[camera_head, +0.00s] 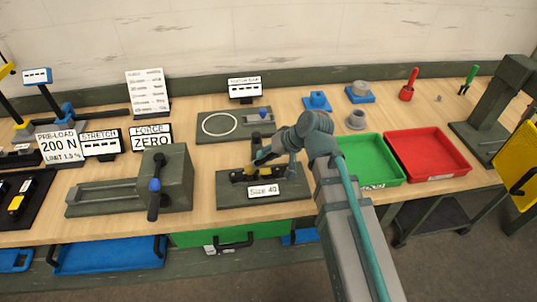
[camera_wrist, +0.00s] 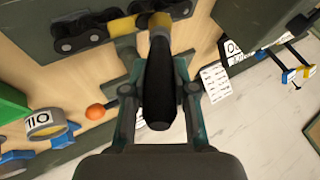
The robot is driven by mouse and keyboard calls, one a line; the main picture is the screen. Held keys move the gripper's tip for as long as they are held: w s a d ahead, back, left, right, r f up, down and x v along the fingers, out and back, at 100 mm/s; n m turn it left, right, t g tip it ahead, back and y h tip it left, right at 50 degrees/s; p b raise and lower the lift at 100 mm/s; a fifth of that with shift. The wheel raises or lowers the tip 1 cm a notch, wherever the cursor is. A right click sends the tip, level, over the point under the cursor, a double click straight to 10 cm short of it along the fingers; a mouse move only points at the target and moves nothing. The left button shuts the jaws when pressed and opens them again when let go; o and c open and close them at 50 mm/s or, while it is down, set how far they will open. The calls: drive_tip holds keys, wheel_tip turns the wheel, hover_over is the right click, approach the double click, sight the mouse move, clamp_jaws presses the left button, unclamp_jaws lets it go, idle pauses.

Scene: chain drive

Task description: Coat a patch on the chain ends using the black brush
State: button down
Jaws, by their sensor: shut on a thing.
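My gripper (camera_wrist: 158,88) is shut on the black brush (camera_wrist: 159,75), whose dark handle lies between the two fingers in the wrist view. The brush's pale ferrule and tan tip (camera_wrist: 160,22) point at the chain, at a yellow part (camera_wrist: 122,26) between dark chain links (camera_wrist: 82,36). The tip overlaps the chain in this view; I cannot tell whether it touches. In the head view my gripper (camera_head: 266,158) is low over the chain fixture labelled Size 40 (camera_head: 290,190), and my arm hides part of it. The chain ends themselves are mostly hidden there.
A grey vise-like block (camera_head: 165,175) with a blue-banded handle stands left of the fixture. A green tray (camera_head: 372,160) and a red tray (camera_head: 428,154) lie to the right. A plate with a white ring (camera_head: 222,124) is behind. Some bare table shows between them.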

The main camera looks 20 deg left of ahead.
drive_tip(key=shift+s+a+r+p, duration=0.15)
drive_tip(key=shift+r+p, duration=0.1)
drive_tip(key=shift+r, duration=0.2)
drive_tip(key=shift+w+a+r+p, duration=0.1)
drive_tip(key=shift+r+p, duration=0.1)
drive_tip(key=shift+r, duration=0.25)
drive_tip(key=shift+d+r+p, duration=0.3)
drive_tip(key=shift+r+p, duration=0.25)
drive_tip(key=shift+r, duration=0.2)
drive_tip(key=shift+r+p, duration=1.55)
drive_tip(key=shift+r, duration=0.75)
drive_tip(key=shift+f, duration=0.1)
drive_tip(key=shift+f, duration=0.15)
drive_tip(key=shift+a, duration=0.1)
